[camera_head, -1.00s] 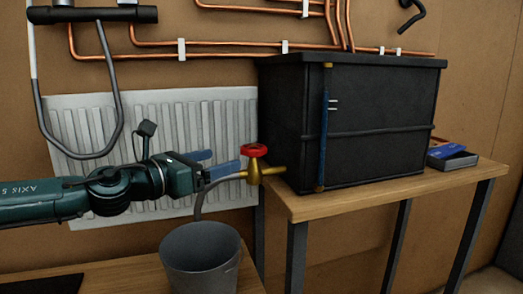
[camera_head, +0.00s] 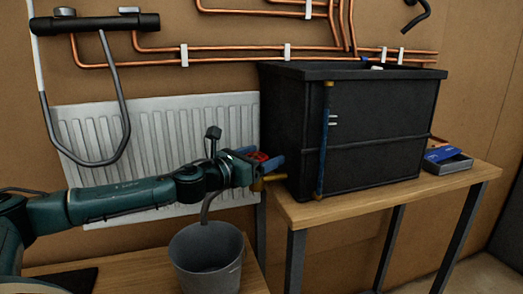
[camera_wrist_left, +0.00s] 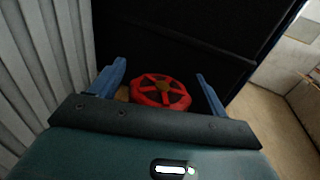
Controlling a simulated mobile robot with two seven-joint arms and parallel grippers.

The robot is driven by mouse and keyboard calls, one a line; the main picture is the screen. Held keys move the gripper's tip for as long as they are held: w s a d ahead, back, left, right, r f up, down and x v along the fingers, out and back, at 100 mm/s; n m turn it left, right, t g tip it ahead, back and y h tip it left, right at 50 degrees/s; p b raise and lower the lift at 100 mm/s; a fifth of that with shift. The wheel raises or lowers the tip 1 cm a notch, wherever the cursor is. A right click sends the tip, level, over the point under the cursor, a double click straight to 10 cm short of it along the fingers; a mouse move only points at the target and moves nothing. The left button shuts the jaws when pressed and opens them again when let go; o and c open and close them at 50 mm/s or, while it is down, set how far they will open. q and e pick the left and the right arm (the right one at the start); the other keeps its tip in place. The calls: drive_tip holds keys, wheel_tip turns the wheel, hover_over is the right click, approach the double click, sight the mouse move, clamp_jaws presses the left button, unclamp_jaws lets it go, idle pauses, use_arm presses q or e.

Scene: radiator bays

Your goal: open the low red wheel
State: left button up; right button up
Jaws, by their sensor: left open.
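The red wheel (camera_head: 259,157) sits on a brass tap (camera_head: 274,178) at the lower left of the black tank (camera_head: 375,130). My left gripper (camera_head: 262,162) is open at the wheel, and its blue fingers partly hide it in the head view. In the left wrist view the spoked wheel (camera_wrist_left: 161,91) lies between and beyond the two spread fingers (camera_wrist_left: 160,92), with a gap on each side. I cannot tell whether a finger touches it. My right gripper is not in view.
A grey bucket (camera_head: 207,258) stands under the tap's hose on a low wooden table. A white radiator (camera_head: 160,140) is behind my arm. A blue box (camera_head: 446,157) lies on the wooden bench (camera_head: 400,193) right of the tank. Copper pipes run above.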

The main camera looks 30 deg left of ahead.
use_arm(q)
drive_tip(key=shift+w, duration=0.2)
drive_tip(key=c, duration=1)
